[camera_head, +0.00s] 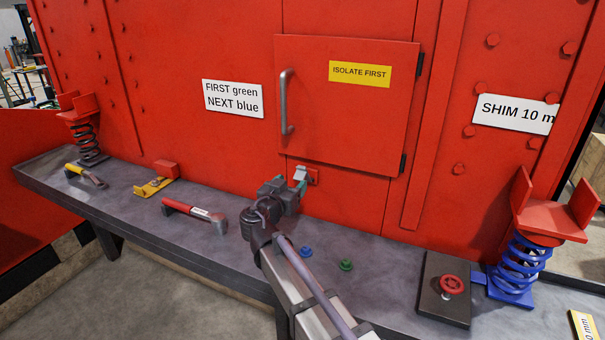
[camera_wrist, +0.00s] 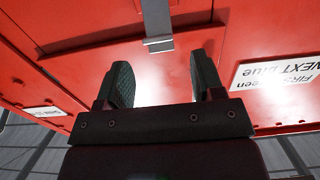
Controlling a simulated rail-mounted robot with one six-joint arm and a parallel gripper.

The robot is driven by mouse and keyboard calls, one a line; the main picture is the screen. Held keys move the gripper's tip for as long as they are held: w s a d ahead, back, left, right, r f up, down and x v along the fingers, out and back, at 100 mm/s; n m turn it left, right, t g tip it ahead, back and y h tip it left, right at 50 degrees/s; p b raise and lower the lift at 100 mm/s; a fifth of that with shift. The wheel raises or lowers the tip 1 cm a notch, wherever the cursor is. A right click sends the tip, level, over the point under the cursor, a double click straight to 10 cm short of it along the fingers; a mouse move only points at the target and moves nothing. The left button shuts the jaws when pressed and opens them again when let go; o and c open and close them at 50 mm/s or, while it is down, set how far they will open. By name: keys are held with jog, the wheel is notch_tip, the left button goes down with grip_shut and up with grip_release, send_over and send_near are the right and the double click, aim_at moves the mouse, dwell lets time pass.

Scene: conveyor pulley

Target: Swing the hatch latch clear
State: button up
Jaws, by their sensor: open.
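The hatch (camera_head: 347,105) is a closed red door with a grey vertical handle (camera_head: 286,102) on its left side. The hatch latch (camera_head: 301,173) is a small grey metal piece on a red mount below the hatch's lower edge. My gripper (camera_head: 290,190) is just in front of the latch, partly covering its lower part. In the wrist view, the grey latch bar (camera_wrist: 158,25) comes in from the top and ends in a bent lip. My gripper's dark fingers (camera_wrist: 162,76) are apart and empty, with the latch ahead of the gap. Whether they touch it cannot be told.
A grey bench (camera_head: 130,205) runs below the red wall. It holds a yellow-handled tool (camera_head: 85,175), a red-handled tool (camera_head: 194,213), a blue knob (camera_head: 306,252), a green knob (camera_head: 345,265), a red handwheel (camera_head: 452,285) and a blue spring (camera_head: 518,268).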

aim_at(299, 176)
jog(key=x, duration=0.7)
jog(key=shift+w+d, duration=0.2)
jog(key=shift+w, duration=0.15)
jog(key=shift+c, duration=0.2)
grip_shut()
